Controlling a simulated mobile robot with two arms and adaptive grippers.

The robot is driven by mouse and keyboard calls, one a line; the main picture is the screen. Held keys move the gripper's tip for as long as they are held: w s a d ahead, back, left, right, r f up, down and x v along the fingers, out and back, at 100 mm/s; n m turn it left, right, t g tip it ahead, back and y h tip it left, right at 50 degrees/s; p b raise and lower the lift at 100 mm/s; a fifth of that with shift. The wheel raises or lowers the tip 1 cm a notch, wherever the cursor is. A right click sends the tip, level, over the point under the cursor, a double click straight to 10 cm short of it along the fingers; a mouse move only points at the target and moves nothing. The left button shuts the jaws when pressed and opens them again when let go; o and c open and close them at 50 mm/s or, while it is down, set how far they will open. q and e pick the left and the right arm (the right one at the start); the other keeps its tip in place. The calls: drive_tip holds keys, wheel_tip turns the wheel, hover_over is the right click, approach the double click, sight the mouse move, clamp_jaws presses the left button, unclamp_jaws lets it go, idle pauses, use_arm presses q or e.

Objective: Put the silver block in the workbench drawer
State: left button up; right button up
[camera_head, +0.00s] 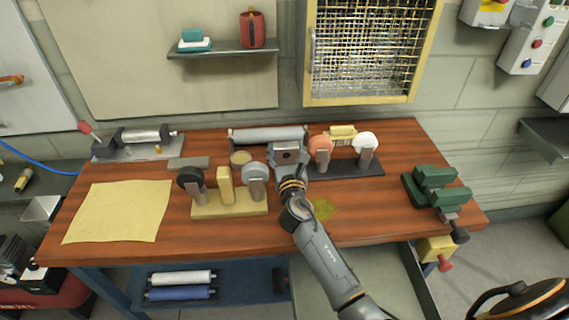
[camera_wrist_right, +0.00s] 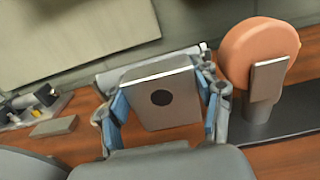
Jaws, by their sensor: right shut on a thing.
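My right gripper (camera_head: 288,156) is over the back middle of the wooden workbench (camera_head: 240,228). It is shut on the silver block (camera_head: 286,147). In the right wrist view, the silver block (camera_wrist_right: 158,97) is a flat grey piece with a dark round spot, between the blue pads of the gripper (camera_wrist_right: 160,112). I cannot tell whether the block touches the bench. The workbench drawer (camera_head: 412,282) stands pulled out below the front edge, right of centre; my right arm covers part of it. My left gripper is not in view.
A grey roller (camera_head: 268,135) lies behind the gripper. A stand with an orange disc (camera_head: 320,147) and a white disc (camera_head: 365,142) is to its right, a yellow-based stand (camera_head: 230,204) front left. A green vise (camera_head: 435,187) is at the right end.

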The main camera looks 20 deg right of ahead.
sight(285, 160)
drive_tip(key=shift+w+f, duration=0.5)
drive_tip(key=shift+f, duration=0.05)
wheel_tip(285, 160, down, 3)
drive_tip(key=shift+f+b, duration=0.1)
drive_tip(key=shift+b, duration=0.95)
drive_tip(key=o, duration=1)
drive_tip(key=shift+f, duration=0.15)
drive_tip(key=o, duration=0.5)
